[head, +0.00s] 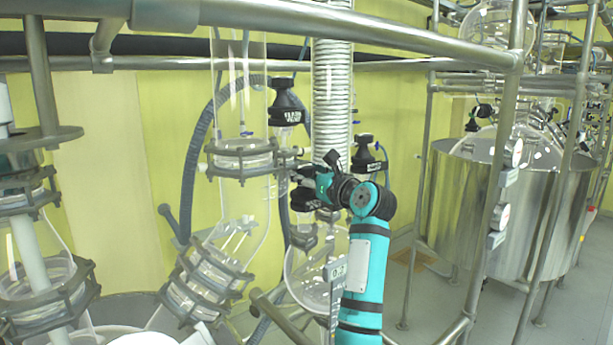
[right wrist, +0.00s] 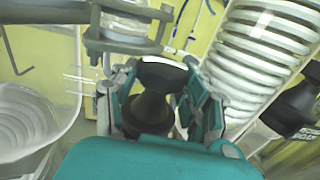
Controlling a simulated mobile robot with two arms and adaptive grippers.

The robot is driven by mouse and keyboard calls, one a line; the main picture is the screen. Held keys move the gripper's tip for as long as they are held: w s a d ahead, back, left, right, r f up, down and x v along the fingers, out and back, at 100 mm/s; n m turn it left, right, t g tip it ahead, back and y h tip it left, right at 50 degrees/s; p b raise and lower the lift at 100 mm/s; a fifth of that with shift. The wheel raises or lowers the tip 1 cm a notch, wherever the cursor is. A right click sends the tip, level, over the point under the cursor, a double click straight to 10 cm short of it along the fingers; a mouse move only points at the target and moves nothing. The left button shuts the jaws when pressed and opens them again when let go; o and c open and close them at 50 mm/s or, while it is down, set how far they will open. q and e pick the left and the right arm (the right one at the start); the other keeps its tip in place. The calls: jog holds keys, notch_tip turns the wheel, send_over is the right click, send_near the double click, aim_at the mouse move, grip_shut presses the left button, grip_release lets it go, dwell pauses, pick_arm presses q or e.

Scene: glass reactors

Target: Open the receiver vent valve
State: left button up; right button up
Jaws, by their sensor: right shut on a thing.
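My right gripper (head: 306,186) reaches in from the right on its teal arm, in the middle of the head view. It is shut on a black valve knob (right wrist: 152,108), which sits between its two fingers in the right wrist view. In the head view most of this knob is hidden by the gripper. Two similar black valve knobs stand clear of the gripper: one above (head: 287,108) and one to the right (head: 368,154), both with white lettering. I cannot read which one is the receiver vent valve. My left gripper is not in view.
A round glass vessel (head: 306,285) hangs below. Metal frame rails (head: 350,27) cross above. A steel tank (head: 460,205) stands at right.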

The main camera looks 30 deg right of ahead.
jog(key=shift+d+n+g+y, duration=0.15)
jog(key=shift+n+g+y, duration=0.3)
jog(key=shift+n+y, duration=1.2)
jog(key=shift+d+n+g+y, duration=0.1)
jog(key=shift+n+g+y, duration=0.6)
jog(key=shift+y, duration=1.55)
jog(key=shift+n, duration=0.45)
jog(key=o, duration=1.2)
jog(key=shift+a+r, duration=0.1)
jog(key=shift+m+t, duration=0.3)
jog(key=shift+t, duration=0.05)
